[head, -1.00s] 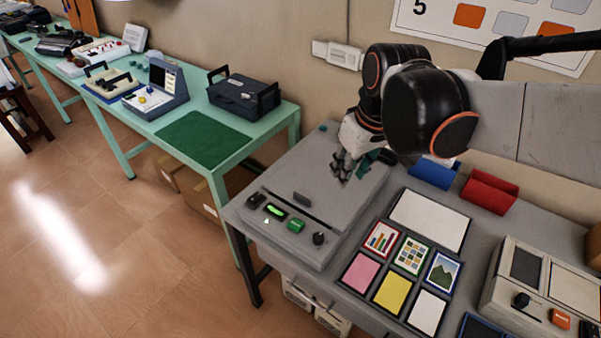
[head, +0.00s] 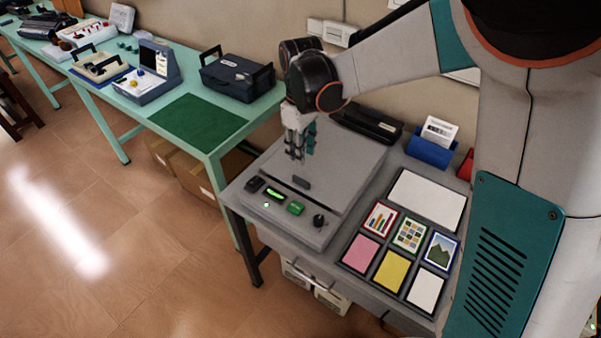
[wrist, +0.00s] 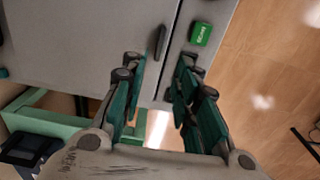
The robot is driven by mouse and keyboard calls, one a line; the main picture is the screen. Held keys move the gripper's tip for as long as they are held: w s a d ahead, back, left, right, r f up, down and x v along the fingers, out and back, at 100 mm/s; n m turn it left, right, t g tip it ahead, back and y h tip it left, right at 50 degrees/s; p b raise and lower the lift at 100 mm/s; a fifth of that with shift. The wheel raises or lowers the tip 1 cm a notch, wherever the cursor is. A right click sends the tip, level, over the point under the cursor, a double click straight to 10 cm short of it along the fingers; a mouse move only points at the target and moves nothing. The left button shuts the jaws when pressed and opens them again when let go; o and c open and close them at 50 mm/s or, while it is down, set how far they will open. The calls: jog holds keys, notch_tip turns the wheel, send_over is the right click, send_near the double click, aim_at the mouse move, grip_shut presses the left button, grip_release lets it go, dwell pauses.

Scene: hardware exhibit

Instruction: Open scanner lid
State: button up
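The grey scanner (head: 335,165) lies on the grey table with its flat lid down. A small dark handle (head: 302,182) sits at the lid's front edge, and it also shows in the wrist view (wrist: 159,42). A front strip beyond the handle carries a green button (head: 296,208), a lit green display (head: 276,195) and a dark knob (head: 319,220). My gripper (head: 298,156) points down over the lid, just behind the handle. In the wrist view my gripper (wrist: 161,68) is open and empty, its fingers apart, with the handle beyond the tips. I cannot tell its exact height.
A board of coloured cards (head: 405,240) lies right of the scanner. A black device (head: 368,122) and a blue holder (head: 430,150) stand behind. A green table (head: 240,125) with a dark case (head: 237,75) is at the left. Open floor lies in front.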

aim_at(301, 179)
notch_tip(301, 179, down, 11)
jog(key=b, duration=0.3)
grip_shut()
